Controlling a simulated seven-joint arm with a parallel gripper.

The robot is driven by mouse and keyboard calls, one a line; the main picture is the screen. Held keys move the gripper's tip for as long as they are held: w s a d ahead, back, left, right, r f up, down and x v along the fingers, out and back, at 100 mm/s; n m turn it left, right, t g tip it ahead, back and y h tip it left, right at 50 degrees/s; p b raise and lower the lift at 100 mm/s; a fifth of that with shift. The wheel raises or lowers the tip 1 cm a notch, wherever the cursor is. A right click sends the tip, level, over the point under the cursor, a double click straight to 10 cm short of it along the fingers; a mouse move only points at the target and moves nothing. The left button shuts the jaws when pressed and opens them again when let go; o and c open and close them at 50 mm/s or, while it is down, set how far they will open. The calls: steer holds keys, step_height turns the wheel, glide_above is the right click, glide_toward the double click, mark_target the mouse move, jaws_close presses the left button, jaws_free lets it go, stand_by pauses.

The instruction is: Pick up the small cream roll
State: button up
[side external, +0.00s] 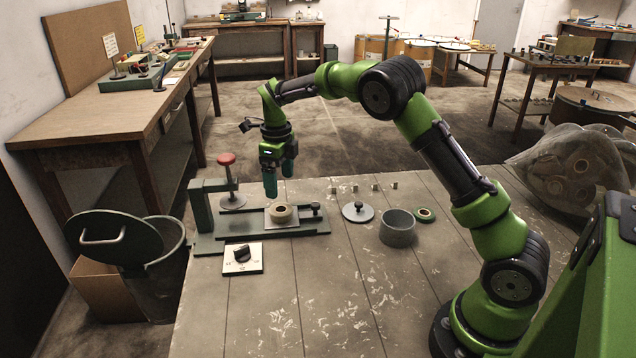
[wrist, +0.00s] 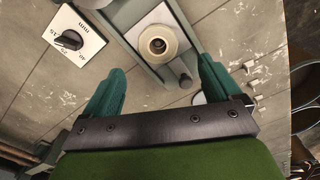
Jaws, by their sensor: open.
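A small cream roll (side external: 281,213) with a brown core sits on a pale plate on the green fixture (side external: 206,246). The roll also shows in the wrist view (wrist: 158,43), at the upper middle. My gripper (side external: 279,180) is open and empty, with its green fingers pointing down above the roll and apart from it. In the wrist view my gripper (wrist: 161,75) has its fingers spread wide, with the roll showing beyond and between the tips.
A dial box (side external: 242,257) lies in front. The front tabletop is clear.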

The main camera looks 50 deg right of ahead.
mark_target(280, 205)
step_height(280, 205, down, 9)
steer(key=shift+a+r, duration=0.15)
steer(key=shift+r, duration=0.05)
steer(key=c, duration=1.1)
steer(key=shift+c, duration=0.3)
steer(key=shift+r, duration=0.2)
